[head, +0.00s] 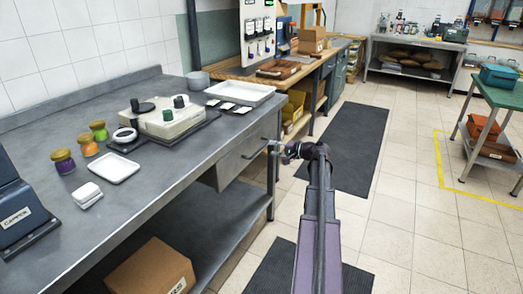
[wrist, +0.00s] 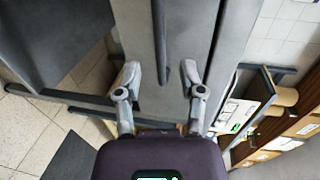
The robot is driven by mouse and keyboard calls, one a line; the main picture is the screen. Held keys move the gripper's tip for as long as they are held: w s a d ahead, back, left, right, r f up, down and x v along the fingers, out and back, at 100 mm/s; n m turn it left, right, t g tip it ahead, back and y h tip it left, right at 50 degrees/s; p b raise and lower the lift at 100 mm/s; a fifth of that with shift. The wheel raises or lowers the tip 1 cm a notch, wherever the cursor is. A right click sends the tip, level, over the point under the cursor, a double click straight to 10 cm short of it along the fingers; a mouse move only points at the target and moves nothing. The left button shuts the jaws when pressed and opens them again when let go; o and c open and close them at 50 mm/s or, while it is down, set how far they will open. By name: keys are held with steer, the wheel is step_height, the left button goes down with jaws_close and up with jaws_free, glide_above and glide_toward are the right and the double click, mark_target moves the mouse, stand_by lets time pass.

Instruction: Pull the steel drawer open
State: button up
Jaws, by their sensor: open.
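The steel drawer (head: 240,158) sits under the right end of the grey steel worktable (head: 60,245). Its front looks flush with the table frame, so it appears closed. A thin bar handle (head: 254,149) runs along its front. In the wrist view the handle (wrist: 161,42) is a dark bar on the grey drawer front (wrist: 180,35). My gripper (head: 272,147) is at the drawer front, at about handle height. In the wrist view its two fingers (wrist: 161,70) are spread, one on each side of the handle's line. I cannot tell whether they touch the front.
Several jars (head: 82,145), a white tray (head: 115,168) and a scale-like device (head: 167,118) stand on the worktable. A cardboard box (head: 150,270) is on the lower shelf. A dark floor mat (head: 345,145) and clear tiles lie to the right of the drawer.

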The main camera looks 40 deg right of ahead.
mark_target(263, 147)
steer(key=shift+b+x, duration=0.45)
steer(key=shift+x, duration=2.4)
jaws_close()
